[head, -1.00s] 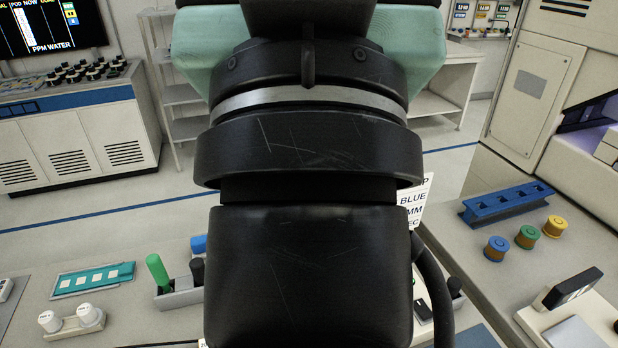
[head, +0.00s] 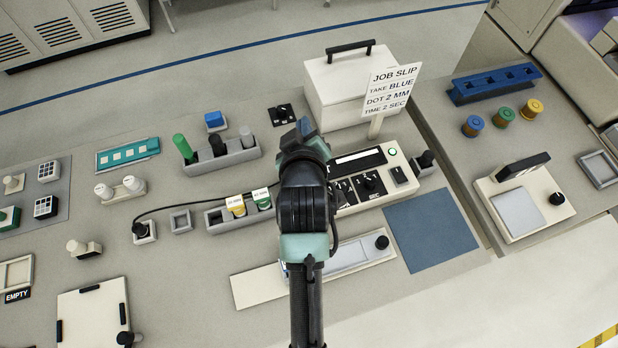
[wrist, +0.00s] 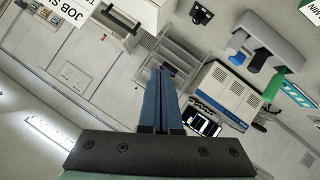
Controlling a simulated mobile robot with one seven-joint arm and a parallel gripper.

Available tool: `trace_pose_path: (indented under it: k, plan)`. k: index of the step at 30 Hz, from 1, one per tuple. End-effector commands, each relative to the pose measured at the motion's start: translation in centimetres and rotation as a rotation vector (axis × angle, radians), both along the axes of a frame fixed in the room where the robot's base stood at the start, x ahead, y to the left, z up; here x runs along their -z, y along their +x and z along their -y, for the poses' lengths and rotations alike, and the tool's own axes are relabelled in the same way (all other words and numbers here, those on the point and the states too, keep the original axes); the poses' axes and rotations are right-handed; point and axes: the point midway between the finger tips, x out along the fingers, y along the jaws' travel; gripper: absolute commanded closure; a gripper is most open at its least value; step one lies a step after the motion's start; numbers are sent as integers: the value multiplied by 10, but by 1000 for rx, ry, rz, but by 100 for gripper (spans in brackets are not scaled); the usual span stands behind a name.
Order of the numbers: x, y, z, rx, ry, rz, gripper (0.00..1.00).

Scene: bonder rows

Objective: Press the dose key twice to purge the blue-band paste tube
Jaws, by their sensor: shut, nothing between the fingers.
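The cream dispenser unit (head: 345,162) stands right of the middle in the head view, with a dark display, black knobs and a small dark key (head: 399,174) at its right; I cannot read whether that is the dose key. My gripper (head: 303,127) is shut and empty, raised over the bench, and my arm hides the unit's left part. Its closed fingers (wrist: 163,78) point away from the bench in the wrist view. A rack (head: 216,220) holds tubes with yellow (head: 236,206) and green (head: 262,199) bands. I cannot make out a blue-band tube.
A job slip (head: 392,88) reads "TAKE BLUE, DOT 2 MM, TIME 2 SEC". A white box (head: 350,90) stands behind the unit. A black cable runs to a small holder (head: 144,233) at left. A blue mat (head: 430,230) lies clear at right. Several coloured spools (head: 473,126) stand far right.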

Motion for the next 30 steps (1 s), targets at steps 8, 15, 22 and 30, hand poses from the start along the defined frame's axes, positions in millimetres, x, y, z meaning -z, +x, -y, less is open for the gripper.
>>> trace_pose_path:
  k: [8, 15, 22, 30]
  plan:
    - [84, -59, 12, -74, -138, -264, 100]
    - [95, -67, 14, -82, -154, -291, 100]
    - [95, -66, 14, -81, -152, -288, 100]
    - [112, -66, 14, -81, -151, -287, 100]
